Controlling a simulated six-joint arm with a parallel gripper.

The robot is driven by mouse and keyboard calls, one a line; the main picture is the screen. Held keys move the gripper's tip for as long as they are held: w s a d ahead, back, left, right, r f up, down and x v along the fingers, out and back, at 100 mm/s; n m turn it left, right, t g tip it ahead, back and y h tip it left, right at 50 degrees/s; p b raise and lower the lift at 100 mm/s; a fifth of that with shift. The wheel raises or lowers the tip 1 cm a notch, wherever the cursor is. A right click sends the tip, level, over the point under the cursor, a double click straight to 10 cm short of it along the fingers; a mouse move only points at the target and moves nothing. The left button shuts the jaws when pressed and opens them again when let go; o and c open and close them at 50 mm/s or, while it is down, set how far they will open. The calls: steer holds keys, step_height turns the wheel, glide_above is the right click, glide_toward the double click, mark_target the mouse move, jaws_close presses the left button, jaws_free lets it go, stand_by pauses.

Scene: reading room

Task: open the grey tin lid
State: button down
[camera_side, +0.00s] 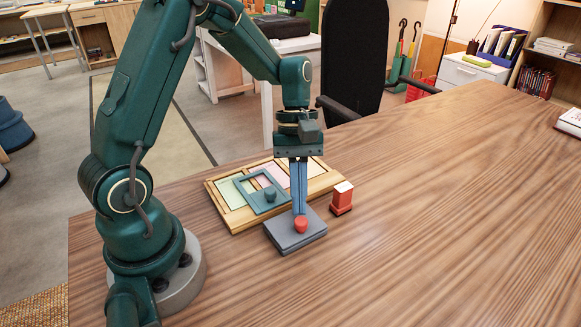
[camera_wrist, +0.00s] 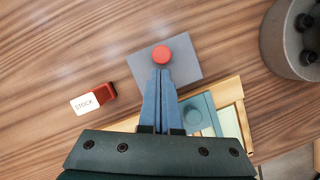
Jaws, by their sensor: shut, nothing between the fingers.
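The grey tin (camera_side: 285,240) is a low, flat square box on the table, with a round red knob (camera_side: 301,225) on its grey lid. In the wrist view the lid (camera_wrist: 185,62) lies flat, and the red knob (camera_wrist: 161,53) is at its upper left. The lid looks closed in both views. My gripper (camera_side: 299,212) points down over the tin, its blue fingers together and empty. In the wrist view the fingertips (camera_wrist: 161,72) end right beside the knob; I cannot tell whether they touch it.
A wooden tray (camera_side: 235,220) with pastel compartments lies behind the tin, with a teal knobbed panel (camera_side: 262,196) on it. A red block (camera_side: 341,201) labelled STOCK stands to the tin's right. A black chair (camera_side: 353,60) stands behind.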

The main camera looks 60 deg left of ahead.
steer(key=d, duration=0.7)
steer(key=shift+d, duration=0.2)
